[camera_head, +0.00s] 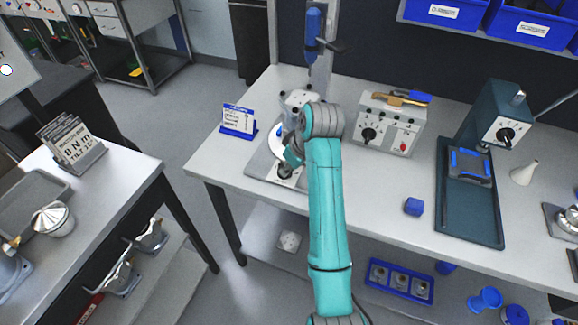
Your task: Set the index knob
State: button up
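My teal arm reaches from the bottom of the head view to a fixture on a pale base plate (262,163) on the workbench. My gripper (286,169) is at the front of this fixture, low over the plate. Its fingers are small and partly hidden by my wrist, so I cannot tell whether they are open or shut, or touching a knob. Dark round-dial knobs show elsewhere: a black knob (369,134) on a grey control box and another black knob (506,135) on a dark green machine. No label tells which is the index knob.
A blue-based card stand (238,122) is left of the fixture. A blue screwdriver-like tool (313,35) hangs behind it. The bench (375,195) right of my arm is mostly clear.

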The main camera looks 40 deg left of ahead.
jog(key=shift+o, duration=0.7)
